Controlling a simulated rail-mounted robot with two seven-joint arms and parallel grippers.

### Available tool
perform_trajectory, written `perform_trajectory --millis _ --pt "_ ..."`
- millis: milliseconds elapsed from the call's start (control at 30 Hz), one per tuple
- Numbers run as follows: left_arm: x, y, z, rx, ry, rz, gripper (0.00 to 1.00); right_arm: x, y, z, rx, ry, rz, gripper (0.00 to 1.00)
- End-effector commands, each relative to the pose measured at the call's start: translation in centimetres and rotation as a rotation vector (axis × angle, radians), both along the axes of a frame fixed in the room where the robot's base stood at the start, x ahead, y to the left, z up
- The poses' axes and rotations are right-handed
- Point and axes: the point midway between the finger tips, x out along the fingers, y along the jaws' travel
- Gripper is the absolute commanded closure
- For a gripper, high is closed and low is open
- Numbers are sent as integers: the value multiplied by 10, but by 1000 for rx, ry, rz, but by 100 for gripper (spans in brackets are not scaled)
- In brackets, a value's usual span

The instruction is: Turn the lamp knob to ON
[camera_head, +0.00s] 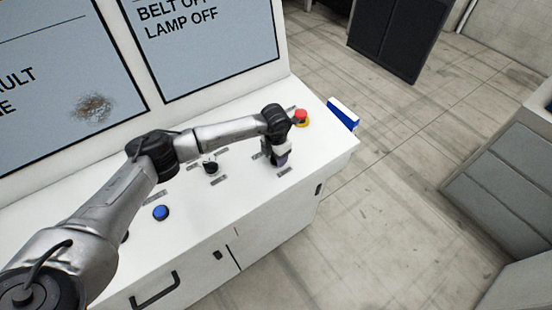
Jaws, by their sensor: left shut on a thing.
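My left gripper (281,160) points down at the right part of the white console top (245,185). It is shut on a knob there, which I take to be the lamp knob; the fingers hide nearly all of it. The small labels beside it are too small to read. The screen (210,40) behind reads "LAMP OFF", with a partly cut "BELT" line above. My right gripper is not in view.
Another dark knob (210,167) stands left of the gripper, close below my forearm. A blue button (161,213) is at the front left. A blue and white box (343,113) is past the right edge.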

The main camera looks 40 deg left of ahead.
Motion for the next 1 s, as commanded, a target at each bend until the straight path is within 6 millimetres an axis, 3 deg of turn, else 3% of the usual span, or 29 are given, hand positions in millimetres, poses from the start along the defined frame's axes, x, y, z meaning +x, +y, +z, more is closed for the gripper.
perform_trajectory --millis 100,500,1000 --pt "1 0 -3 0 -2 -111 68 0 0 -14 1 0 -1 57" --pt "1 2 -1 1 -2 -434 68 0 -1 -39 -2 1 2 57" --pt "1 2 1 0 -2 -618 68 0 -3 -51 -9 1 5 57"
